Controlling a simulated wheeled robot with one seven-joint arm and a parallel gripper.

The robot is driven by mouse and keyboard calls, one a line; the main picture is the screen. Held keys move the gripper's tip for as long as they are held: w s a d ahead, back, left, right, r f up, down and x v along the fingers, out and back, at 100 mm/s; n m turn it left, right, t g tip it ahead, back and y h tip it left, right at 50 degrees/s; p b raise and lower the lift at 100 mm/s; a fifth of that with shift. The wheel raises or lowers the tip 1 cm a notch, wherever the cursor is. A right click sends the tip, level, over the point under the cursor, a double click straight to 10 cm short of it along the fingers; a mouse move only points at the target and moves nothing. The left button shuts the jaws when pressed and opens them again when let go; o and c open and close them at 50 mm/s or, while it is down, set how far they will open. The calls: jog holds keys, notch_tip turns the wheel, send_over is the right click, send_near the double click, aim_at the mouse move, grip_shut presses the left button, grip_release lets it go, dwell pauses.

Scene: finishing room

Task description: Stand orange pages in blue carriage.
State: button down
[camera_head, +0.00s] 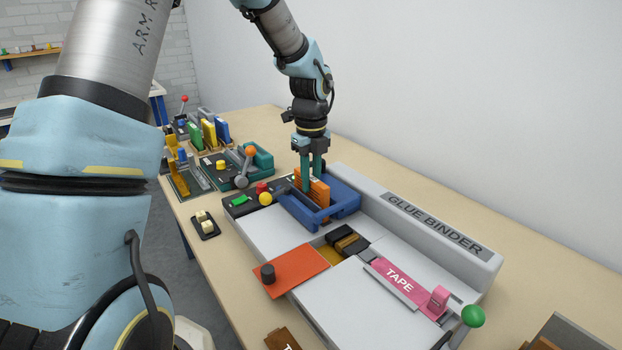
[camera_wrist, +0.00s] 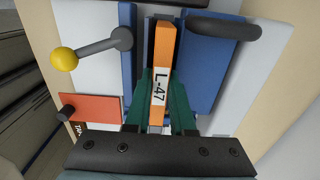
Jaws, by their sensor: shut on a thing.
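The orange pages (camera_head: 320,194) are an upright slab at the blue carriage (camera_head: 346,202) on the glue binder. In the wrist view, the slab's orange edge (camera_wrist: 163,45) with a white "L-47" label lies between the carriage's blue walls (camera_wrist: 207,70). My gripper (camera_head: 312,178) reaches down from above, its green fingers shut on the pages, one on each side; they also show in the wrist view (camera_wrist: 160,105). The fingers hide part of the slab. I cannot tell whether its lower edge touches the carriage floor.
A yellow-knobbed lever (camera_head: 265,198) stands left of the carriage. An orange plate (camera_head: 292,268) with a black knob, dark and brown blocks (camera_head: 346,240) and a pink tape unit (camera_head: 398,281) lie toward the front. A teal machine (camera_head: 262,160) and coloured upright slabs (camera_head: 209,133) stand behind left.

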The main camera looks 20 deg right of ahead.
jog(key=shift+f, duration=0.1)
jog(key=c, duration=1)
grip_release()
jog(key=shift+c, duration=0.2)
notch_tip(320, 180, up, 11)
jog(key=p, duration=0.9)
jog(key=shift+p, duration=0.35)
jog(key=s+a+f+n+b, duration=0.1)
jog(key=s+a+n, duration=0.3)
jog(key=a+n, duration=1)
jog(key=s+a+f+n+t+b, duration=0.1)
jog(key=s+a+n+b, duration=0.3)
jog(key=a+n, duration=1.1)
jog(key=n, duration=0.2)
jog(key=shift+s+a+f+n+t, duration=0.2)
jog(key=shift+f+n+t, duration=0.1)
jog(key=shift+f+n, duration=0.1)
